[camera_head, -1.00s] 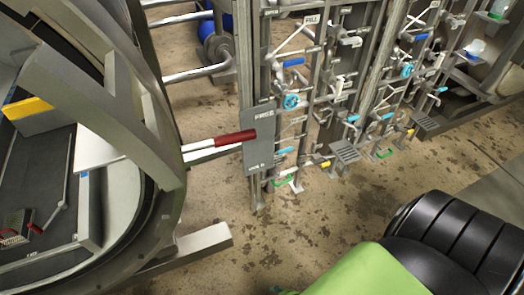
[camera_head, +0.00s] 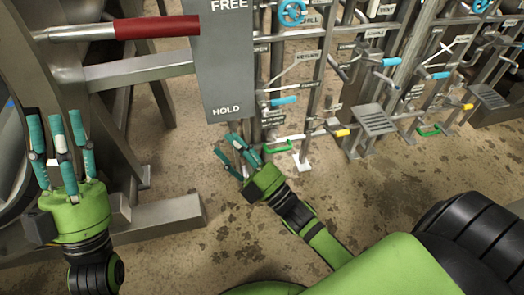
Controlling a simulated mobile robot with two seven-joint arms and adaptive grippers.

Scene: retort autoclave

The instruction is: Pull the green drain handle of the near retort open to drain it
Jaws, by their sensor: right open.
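A green drain handle (camera_head: 284,147) sits low on the nearer pipe rack, just right of the grey FREE/HOLD plate. My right gripper (camera_head: 234,148) is open and empty. Its teal fingers are just left of the green handle in the picture, below the plate's lower edge. I cannot tell how far apart in depth they are, but no grip on the handle shows. My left gripper (camera_head: 60,125) points up at the left, in front of the retort's frame. Its fingers stand spread, with nothing between them.
The FREE/HOLD plate (camera_head: 222,70) and a red-gripped lever (camera_head: 157,27) are above my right gripper. A yellow-tipped lever (camera_head: 342,132) and a blue-tipped lever (camera_head: 283,100) are near the handle. A second green handle (camera_head: 429,131) is farther right. Stained floor below is clear.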

